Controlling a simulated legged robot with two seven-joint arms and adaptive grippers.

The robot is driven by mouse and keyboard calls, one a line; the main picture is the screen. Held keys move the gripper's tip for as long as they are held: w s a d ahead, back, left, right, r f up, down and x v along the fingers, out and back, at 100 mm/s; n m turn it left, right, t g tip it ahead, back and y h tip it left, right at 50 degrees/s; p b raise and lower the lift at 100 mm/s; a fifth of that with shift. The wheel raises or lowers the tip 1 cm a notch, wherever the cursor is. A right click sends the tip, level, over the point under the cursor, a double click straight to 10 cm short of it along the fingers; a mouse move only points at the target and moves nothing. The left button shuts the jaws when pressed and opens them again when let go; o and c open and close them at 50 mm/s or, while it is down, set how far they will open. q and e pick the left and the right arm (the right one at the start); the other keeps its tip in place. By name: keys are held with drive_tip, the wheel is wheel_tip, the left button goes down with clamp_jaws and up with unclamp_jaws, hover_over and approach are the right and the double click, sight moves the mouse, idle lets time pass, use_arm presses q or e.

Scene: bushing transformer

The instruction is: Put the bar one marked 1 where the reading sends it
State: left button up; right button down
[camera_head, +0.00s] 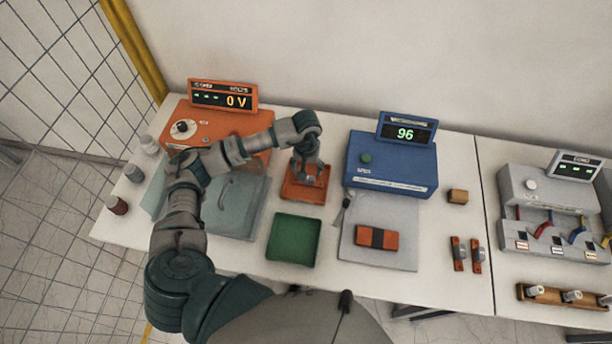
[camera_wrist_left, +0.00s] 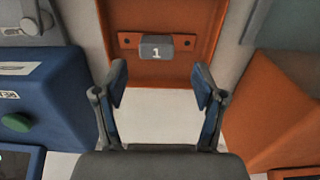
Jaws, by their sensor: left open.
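The bar marked 1 (camera_wrist_left: 156,47) lies in the orange tray (camera_wrist_left: 185,14); its middle is a grey block with a white 1, and its ends are orange with dark spots. My left gripper (camera_wrist_left: 160,84) is open and empty, with the bar ahead of and between its fingertips. In the head view my left gripper (camera_head: 307,178) is over the orange tray (camera_head: 300,192) and hides the bar. The blue meter (camera_head: 392,163) reads 96. The orange tester (camera_head: 217,125) reads 0 V. The green tray (camera_head: 293,241) is empty. My right gripper is out of view.
An orange and dark block (camera_head: 376,238) lies on a grey mat (camera_head: 395,262). Two small orange bars (camera_head: 467,255) and a brown block (camera_head: 458,196) are to the right. A grey device (camera_head: 548,190) stands at far right.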

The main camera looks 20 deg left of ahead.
use_arm(q)
wheel_tip(320, 180, up, 6)
drive_tip(key=b, duration=0.1)
drive_tip(key=shift+r, duration=0.2)
drive_tip(key=shift+a, duration=0.1)
drive_tip(key=shift+f, duration=0.1)
